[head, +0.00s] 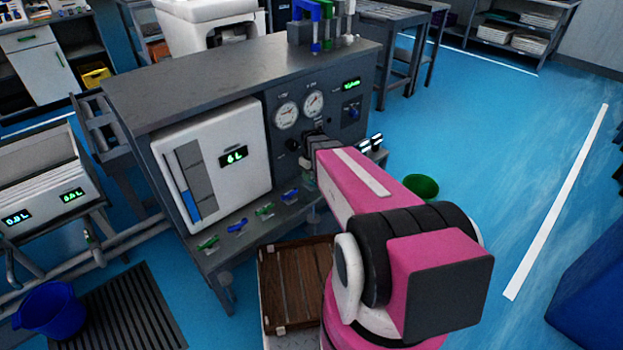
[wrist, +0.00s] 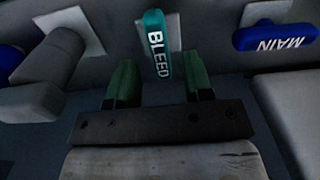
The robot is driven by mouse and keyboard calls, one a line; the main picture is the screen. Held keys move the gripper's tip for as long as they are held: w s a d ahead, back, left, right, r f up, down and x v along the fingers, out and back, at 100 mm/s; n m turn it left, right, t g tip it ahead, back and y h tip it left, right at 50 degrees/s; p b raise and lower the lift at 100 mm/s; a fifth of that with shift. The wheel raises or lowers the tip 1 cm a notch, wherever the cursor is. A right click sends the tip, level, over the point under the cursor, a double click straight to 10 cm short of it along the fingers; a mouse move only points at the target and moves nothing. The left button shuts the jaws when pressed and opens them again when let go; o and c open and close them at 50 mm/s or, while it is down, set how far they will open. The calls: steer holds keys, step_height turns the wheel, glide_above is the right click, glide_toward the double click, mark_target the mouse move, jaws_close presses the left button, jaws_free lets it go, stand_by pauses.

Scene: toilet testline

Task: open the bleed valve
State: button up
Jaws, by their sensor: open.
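The bleed valve's teal handle (wrist: 157,45), lettered BLEED, points from the top of the wrist view down between my fingers. A pale plate shows behind it. My gripper (wrist: 160,78) is open, with one green-tipped finger on each side of the handle and a visible gap to both. The handle is not gripped. In the head view my pink arm reaches to the front panel of the grey test bench (head: 200,72), below the gauges. The arm hides the bleed valve and most of the gripper there.
A blue handle lettered MAIN (wrist: 274,37) is right of the bleed handle. A grey knob-like part (wrist: 52,58) is to its left. Two round gauges (head: 286,114) sit above my arm on the panel. A wooden crate (head: 297,285) stands below the bench front.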

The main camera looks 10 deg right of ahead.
step_height(320, 180, up, 8)
stand_by(0.4)
stand_by(0.3)
steer(key=s+r+m, duration=0.1)
steer(key=s+m, duration=0.5)
steer(key=s, duration=0.8)
steer(key=shift+s+a+r, duration=0.15)
steer(key=shift+s+r, duration=0.05)
steer(key=shift+r, duration=0.15)
